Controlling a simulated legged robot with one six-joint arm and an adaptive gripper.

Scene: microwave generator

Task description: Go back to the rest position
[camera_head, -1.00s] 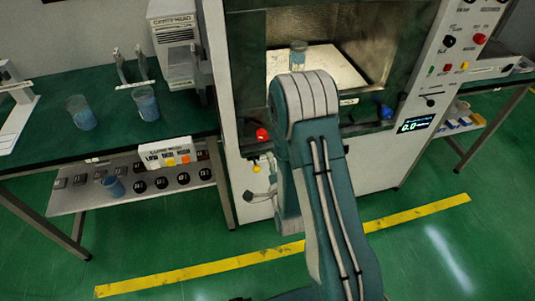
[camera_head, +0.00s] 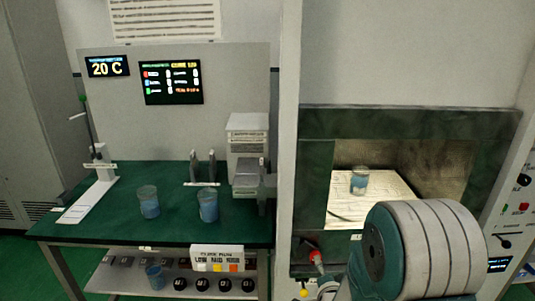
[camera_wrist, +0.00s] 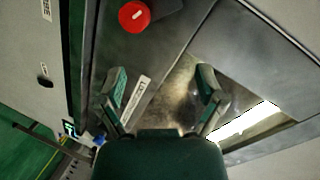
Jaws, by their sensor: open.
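My gripper (camera_wrist: 162,88) shows in the wrist view with its two green fingers spread apart and nothing between them. Beyond the fingers are a metal panel and the bright, lit opening of the microwave generator chamber. In the head view my arm's large rounded joint covers the lower right of the chamber (camera_head: 436,160), and my gripper cannot be made out there. A beaker of blue liquid (camera_head: 359,182) stands upright on the light plate (camera_head: 345,205) inside the open chamber, apart from my gripper.
A green-topped bench (camera_head: 110,225) at left holds two blue beakers (camera_head: 148,203) (camera_head: 208,207), a stand and a white device (camera_head: 247,150). Another blue beaker (camera_head: 156,277) is on its lower shelf. A red knob (camera_wrist: 134,15) is close by in the wrist view.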

